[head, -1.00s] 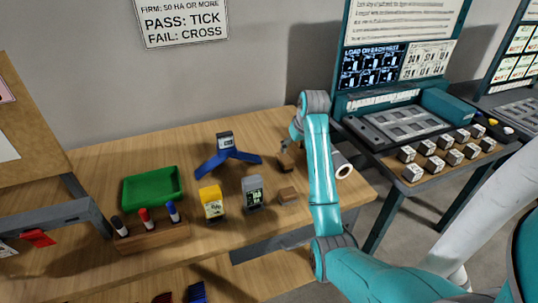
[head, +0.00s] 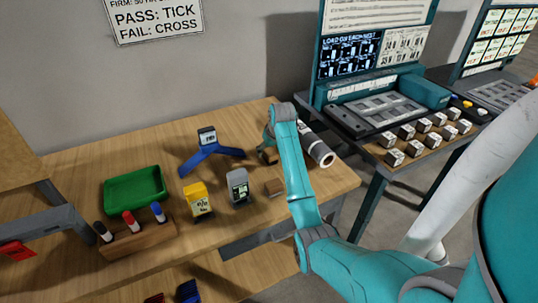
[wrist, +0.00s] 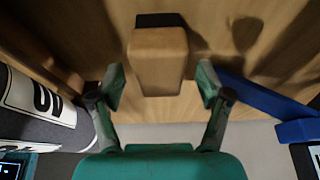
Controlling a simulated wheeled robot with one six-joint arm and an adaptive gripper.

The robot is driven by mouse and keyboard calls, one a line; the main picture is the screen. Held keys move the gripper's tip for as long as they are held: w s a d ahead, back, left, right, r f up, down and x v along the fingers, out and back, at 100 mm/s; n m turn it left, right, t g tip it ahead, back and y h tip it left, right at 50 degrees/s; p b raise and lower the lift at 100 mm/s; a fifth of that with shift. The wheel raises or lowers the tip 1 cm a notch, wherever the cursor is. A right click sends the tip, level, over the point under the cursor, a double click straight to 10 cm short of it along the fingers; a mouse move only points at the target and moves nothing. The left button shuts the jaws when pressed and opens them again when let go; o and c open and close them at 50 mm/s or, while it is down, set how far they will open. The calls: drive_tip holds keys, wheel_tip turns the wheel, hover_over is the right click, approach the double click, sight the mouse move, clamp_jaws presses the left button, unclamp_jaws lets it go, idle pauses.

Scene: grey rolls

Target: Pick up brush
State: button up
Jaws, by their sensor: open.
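A tan-brown block with a dark strip at one end, which looks like the brush (wrist: 158,58), sits on the wooden table in the wrist view. My gripper (wrist: 160,86) is open, with one finger on each side of the block and visible gaps between. In the head view the brush (head: 269,155) is a small brown shape, partly hidden by my gripper (head: 266,141). Whether the fingertips are level with the block is hard to tell.
A grey roll with a white label (head: 318,150) lies close right of my gripper. A blue stand (head: 212,160) is to its left. A smaller brown block (head: 274,187), grey tester (head: 238,186), yellow device (head: 197,200) and green tray (head: 135,189) stand on the table (head: 90,155).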

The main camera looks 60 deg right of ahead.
sight(269, 149)
drive_tip(key=shift+w+d+f, duration=0.1)
drive_tip(key=shift+w+f, duration=0.05)
drive_tip(key=shift+f, duration=0.3)
drive_tip(key=c, duration=1.4)
wheel_tip(269, 149, up, 10)
drive_tip(key=shift+r, duration=0.1)
drive_tip(key=o, duration=0.8)
drive_tip(key=shift+c, duration=0.2)
drive_tip(key=c, duration=0.5)
